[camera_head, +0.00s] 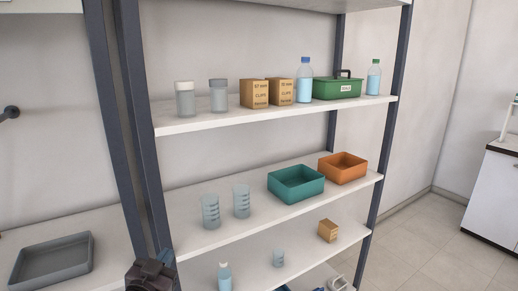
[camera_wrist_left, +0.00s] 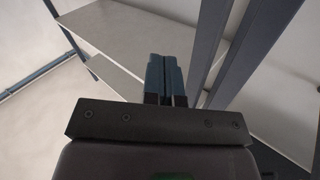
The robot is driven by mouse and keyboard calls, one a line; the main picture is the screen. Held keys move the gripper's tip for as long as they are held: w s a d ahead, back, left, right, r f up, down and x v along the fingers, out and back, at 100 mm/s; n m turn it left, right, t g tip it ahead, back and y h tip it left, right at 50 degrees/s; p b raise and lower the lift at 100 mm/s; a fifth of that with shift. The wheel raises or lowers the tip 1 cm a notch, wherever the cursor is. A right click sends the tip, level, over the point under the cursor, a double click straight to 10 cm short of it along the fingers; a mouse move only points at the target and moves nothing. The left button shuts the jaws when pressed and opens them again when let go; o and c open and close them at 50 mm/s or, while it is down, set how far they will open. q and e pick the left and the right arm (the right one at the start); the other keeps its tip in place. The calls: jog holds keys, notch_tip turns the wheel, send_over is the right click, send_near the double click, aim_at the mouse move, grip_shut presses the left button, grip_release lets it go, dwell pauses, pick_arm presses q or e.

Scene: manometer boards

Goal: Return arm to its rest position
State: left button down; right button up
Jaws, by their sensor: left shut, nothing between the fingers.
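My left gripper (camera_head: 150,273) shows at the bottom edge of the head view, in front of the lower left of the shelf rack, only partly in the picture. In the left wrist view its two fingers (camera_wrist_left: 164,78) are together with nothing between them. They point toward a dark upright post (camera_wrist_left: 208,45) and pale shelf boards (camera_wrist_left: 130,35). I cannot tell how far the fingers are from the post. My right gripper is in neither view.
The rack's upper shelf (camera_head: 215,122) holds jars, cartons, bottles and a green toolbox (camera_head: 337,88). The shelf below holds beakers, a teal bin (camera_head: 296,184) and an orange bin (camera_head: 342,167). A grey tray (camera_head: 50,262) lies at left. Open floor (camera_head: 430,240) shows at right.

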pick_arm(q)
jog(key=s+a+f+n+g+y, duration=0.1)
jog(key=s+a+f+g, duration=0.2)
jog(key=s+f, duration=0.8)
jog(key=s+a+f+n+g+y, duration=0.2)
jog(key=s+a+f+g, duration=0.1)
jog(key=s+f, duration=0.9)
jog(key=shift+s, duration=1)
jog(key=shift+d, duration=0.1)
